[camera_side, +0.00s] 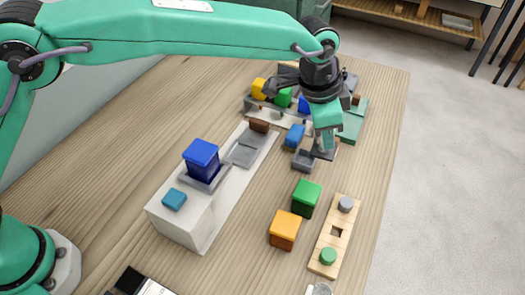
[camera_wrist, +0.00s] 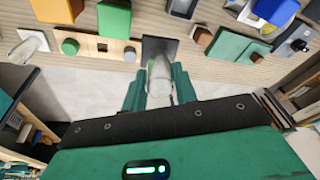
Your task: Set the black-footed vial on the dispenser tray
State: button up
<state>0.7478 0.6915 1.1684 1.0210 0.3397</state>
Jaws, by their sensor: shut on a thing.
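My gripper (camera_wrist: 157,88) is shut on a clear glass vial (camera_wrist: 160,78), which stands between its two green fingers. A dark square foot (camera_wrist: 158,48) shows at the vial's far end in the wrist view. In the side view my gripper (camera_side: 322,150) is over the far right part of the table; the glass is too small to make out there. The long white dispenser base (camera_side: 185,225) stands left of my gripper, with a blue box on it. A flat grey plate (camera_side: 243,155), apparently the tray, lies on its far part, apart from my gripper.
A wooden strip (camera_side: 335,235) with a grey knob, a green knob and a square hole lies at the right edge. Green (camera_side: 306,198) and orange (camera_side: 285,229) boxes stand beside it. Several coloured blocks crowd the far end. Bare table lies between the dispenser and these boxes.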

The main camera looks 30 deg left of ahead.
jog(key=s+d+f+m, duration=0.2)
jog(key=s+d, duration=0.3)
jog(key=d, duration=0.4)
jog(key=shift+s+d+m, duration=0.15)
jog(key=shift+d+m, duration=0.25)
jog(key=shift+w+a+f, duration=0.55)
jog(key=shift+w+f, duration=1.2)
jog(key=shift+w, duration=0.1)
jog(key=shift+w+a+f, duration=0.5)
jog(key=shift+w+f, duration=1.3)
jog(key=shift+w, duration=0.1)
jog(key=shift+w+a+f, duration=0.55)
jog(key=shift+w+f, duration=1.2)
jog(key=shift+w, duration=0.1)
jog(key=shift+f, duration=0.2)
jog(key=o, duration=1)
jog(key=shift+c, duration=0.2)
